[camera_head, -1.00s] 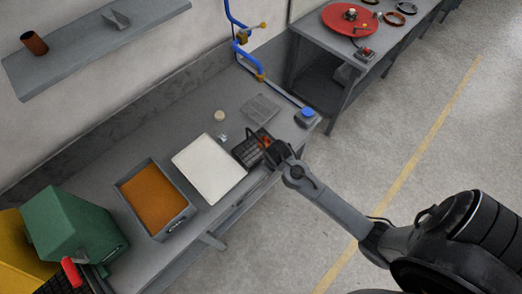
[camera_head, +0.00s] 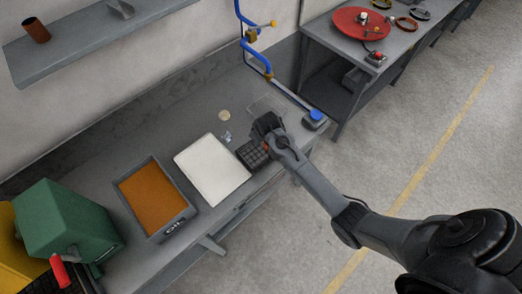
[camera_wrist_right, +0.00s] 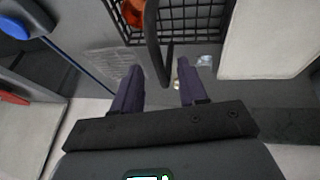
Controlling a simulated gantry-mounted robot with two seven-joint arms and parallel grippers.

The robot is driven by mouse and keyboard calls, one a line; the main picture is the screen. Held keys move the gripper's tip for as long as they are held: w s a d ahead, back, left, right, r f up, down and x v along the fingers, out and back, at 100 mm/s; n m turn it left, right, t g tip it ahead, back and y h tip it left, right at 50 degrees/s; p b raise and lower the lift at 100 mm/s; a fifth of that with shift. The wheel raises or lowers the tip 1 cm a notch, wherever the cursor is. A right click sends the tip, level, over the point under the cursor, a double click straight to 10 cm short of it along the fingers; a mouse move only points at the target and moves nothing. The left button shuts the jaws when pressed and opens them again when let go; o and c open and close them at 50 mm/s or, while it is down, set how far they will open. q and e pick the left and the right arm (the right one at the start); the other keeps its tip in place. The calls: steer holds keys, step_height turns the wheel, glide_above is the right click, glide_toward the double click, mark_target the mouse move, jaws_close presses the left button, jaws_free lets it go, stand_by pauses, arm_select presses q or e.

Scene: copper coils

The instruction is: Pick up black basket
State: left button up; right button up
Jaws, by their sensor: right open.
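The black wire basket (camera_head: 252,155) sits on the grey workbench, just right of a white board. In the right wrist view the basket (camera_wrist_right: 185,18) is at the top, with a copper-orange item (camera_wrist_right: 133,10) inside. Its dark handle (camera_wrist_right: 152,45) reaches down between my right gripper's fingers. My right gripper (camera_wrist_right: 160,68) is open, its two fingers apart on either side of the handle; I cannot tell their depth relative to it. In the head view my right gripper (camera_head: 266,125) is over the basket's back side and hides part of it. My left gripper is not in view.
The white board (camera_head: 212,170) and an orange-filled grey tray (camera_head: 185,220) lie to the left. A green machine (camera_head: 65,225) stands at far left. A blue button (camera_head: 315,116) and blue pipe (camera_head: 258,58) are at the right end. A red turntable (camera_head: 361,22) stands on another bench.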

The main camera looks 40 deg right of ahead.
steer(key=x, duration=0.4)
steer(key=shift+w+d+f, duration=0.1)
steer(key=shift+w+f, duration=0.1)
steer(key=shift+f, duration=0.15)
steer(key=shift+f, duration=0.25)
stand_by(0.5)
steer(key=shift+c, duration=0.3)
jaws_close()
